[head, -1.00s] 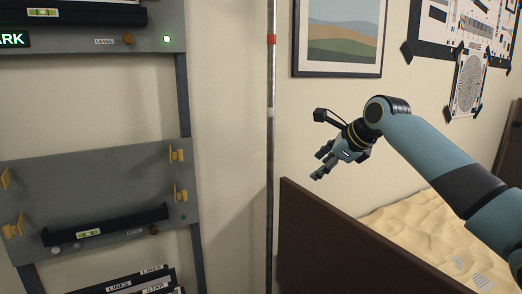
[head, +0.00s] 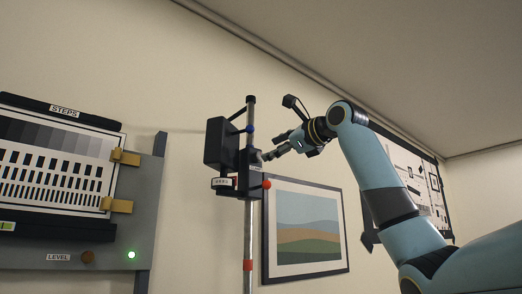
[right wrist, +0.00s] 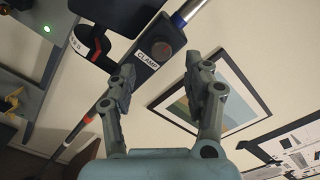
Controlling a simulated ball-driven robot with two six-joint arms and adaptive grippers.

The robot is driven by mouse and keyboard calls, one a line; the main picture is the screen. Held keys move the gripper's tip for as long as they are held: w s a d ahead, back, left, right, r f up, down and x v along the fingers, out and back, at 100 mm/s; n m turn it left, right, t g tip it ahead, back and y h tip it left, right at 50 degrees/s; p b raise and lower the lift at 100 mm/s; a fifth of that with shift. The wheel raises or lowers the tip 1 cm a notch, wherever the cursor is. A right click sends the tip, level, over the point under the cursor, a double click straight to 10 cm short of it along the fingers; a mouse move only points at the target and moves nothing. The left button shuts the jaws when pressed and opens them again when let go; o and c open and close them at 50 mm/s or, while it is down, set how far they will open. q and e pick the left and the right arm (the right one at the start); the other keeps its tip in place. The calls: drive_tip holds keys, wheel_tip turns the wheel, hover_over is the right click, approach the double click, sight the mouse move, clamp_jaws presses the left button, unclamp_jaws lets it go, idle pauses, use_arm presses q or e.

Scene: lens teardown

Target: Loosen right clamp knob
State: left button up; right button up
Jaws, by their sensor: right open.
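The clamp is a black block (head: 252,174) on an upright metal pole (head: 249,225). In the right wrist view the block (right wrist: 138,72) carries a "CLAMP" label (right wrist: 146,60) and a round, dark brown knob (right wrist: 161,50). My right gripper (head: 273,148) is open and empty at the right side of the block. In the right wrist view the gripper (right wrist: 160,67) has its fingers spread, with the knob seen between and beyond the tips. I cannot tell whether a fingertip touches the block. The knob is not clear in the head view. My left gripper is out of view.
A black box (head: 214,142) sits left of the pole, with a labelled part (head: 223,182) below it. A framed picture (head: 305,230) hangs behind. A chart panel (head: 60,165) stands left.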

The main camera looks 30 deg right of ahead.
sight(260, 155)
drive_tip(key=w+p, duration=0.2)
drive_tip(key=w, duration=0.2)
drive_tip(key=shift+w+r, duration=0.15)
drive_tip(key=shift+r, duration=0.05)
drive_tip(key=shift+w+a+f, duration=0.15)
drive_tip(key=shift+w+f, duration=0.05)
drive_tip(key=shift+w, duration=0.55)
drive_tip(key=shift+s, duration=0.1)
drive_tip(key=shift+c, duration=0.7)
clamp_jaws()
